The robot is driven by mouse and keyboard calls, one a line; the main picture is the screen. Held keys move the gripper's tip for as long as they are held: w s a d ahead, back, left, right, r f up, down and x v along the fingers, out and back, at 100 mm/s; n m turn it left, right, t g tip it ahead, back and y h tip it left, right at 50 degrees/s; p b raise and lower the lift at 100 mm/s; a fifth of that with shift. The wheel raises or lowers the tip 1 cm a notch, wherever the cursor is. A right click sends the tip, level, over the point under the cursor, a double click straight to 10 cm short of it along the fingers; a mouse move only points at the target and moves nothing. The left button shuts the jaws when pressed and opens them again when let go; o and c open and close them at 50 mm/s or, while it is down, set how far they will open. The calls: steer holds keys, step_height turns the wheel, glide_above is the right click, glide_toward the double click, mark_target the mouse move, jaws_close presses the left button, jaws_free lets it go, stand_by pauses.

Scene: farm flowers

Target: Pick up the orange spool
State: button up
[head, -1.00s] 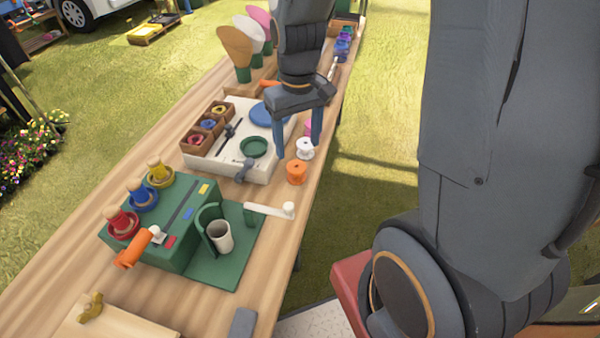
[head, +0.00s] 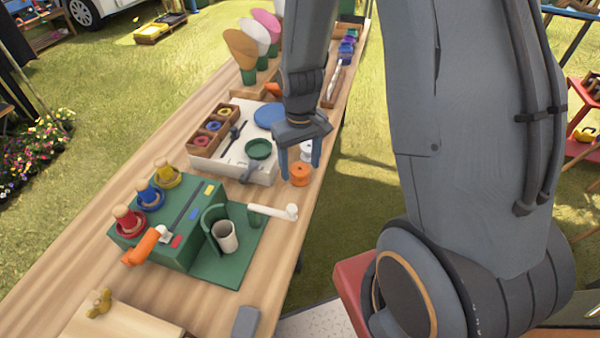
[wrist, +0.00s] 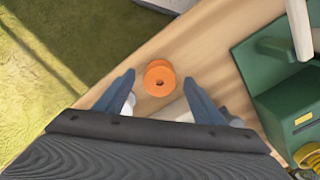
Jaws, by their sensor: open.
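The orange spool (head: 300,174) stands on the wooden table near its right edge. In the wrist view the orange spool (wrist: 159,78) is just ahead of the fingertips, roughly centred between them. My gripper (head: 299,172) is open and empty, pointing down over the spool. In the wrist view my gripper (wrist: 162,80) has its two blue fingers spread wide. I cannot tell from these views how far the fingertips are above the table.
A white spool (head: 306,150) stands right behind the orange one, partly hidden by a finger. A white tray (head: 250,178) with a green dish is to the left. Grass lies beyond the table's right edge.

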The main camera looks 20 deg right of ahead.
steer(key=shift+f, duration=0.1)
steer(key=c, duration=1.2)
steer(key=shift+o, duration=0.2)
